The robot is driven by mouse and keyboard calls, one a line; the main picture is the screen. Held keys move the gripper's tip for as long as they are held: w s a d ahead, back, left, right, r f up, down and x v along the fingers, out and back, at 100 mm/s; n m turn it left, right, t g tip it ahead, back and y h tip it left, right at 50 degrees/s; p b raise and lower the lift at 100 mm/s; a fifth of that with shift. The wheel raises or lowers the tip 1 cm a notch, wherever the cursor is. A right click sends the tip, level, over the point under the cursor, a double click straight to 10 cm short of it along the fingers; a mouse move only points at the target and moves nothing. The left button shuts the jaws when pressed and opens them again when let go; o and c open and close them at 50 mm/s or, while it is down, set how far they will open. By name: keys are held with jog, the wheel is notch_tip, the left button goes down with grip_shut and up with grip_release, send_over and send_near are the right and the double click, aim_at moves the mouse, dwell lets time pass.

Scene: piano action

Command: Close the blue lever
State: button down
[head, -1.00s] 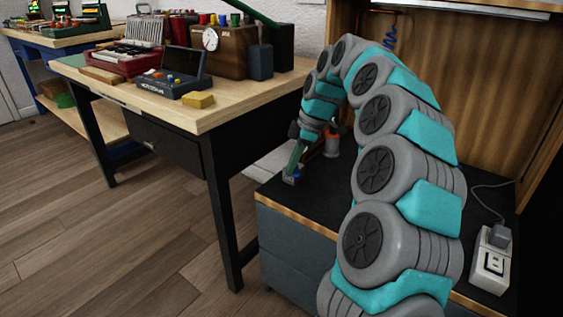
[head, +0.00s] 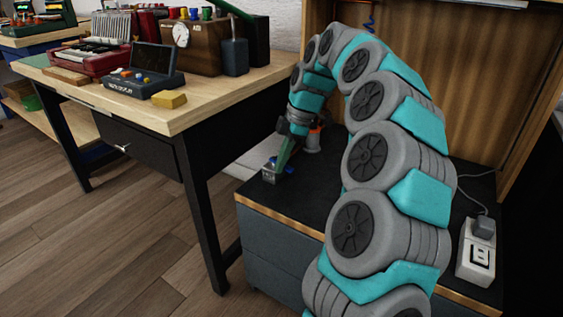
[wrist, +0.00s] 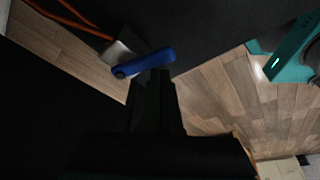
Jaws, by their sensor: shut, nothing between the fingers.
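The blue lever (wrist: 145,63) shows in the wrist view as a short blue bar, lying slightly slanted with its right end higher. A grey metal piece (wrist: 122,48) is beside its left half. My gripper (wrist: 157,76) is shut and empty, its dark tips right at the lever's lower edge; I cannot tell whether they touch. In the head view my gripper (head: 284,158) points down at the front left part of the black cabinet top. The lever (head: 271,164) shows there only as small blue bits, partly hidden, above a small grey block (head: 268,177).
An orange and grey object (head: 313,139) stands behind my gripper. A white socket box (head: 480,255) lies at the right of the cabinet top (head: 300,195). A wooden desk (head: 215,95) with instruments stands at the left, across a narrow gap.

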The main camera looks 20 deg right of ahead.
jog(key=shift+w+a, duration=0.15)
jog(key=shift+w, duration=0.4)
jog(key=shift+a, duration=0.1)
jog(key=shift+s+a+f, duration=0.1)
jog(key=shift+s+a, duration=0.25)
jog(key=shift+a, duration=0.5)
jog(key=shift+s+a, duration=0.35)
jog(key=shift+a, duration=0.5)
jog(key=shift+a+r, duration=0.1)
jog(key=shift+r, duration=0.1)
jog(key=w+v, duration=0.1)
jog(key=v, duration=0.8)
jog(key=shift+w+r+p, duration=0.35)
jog(key=shift+p, duration=0.05)
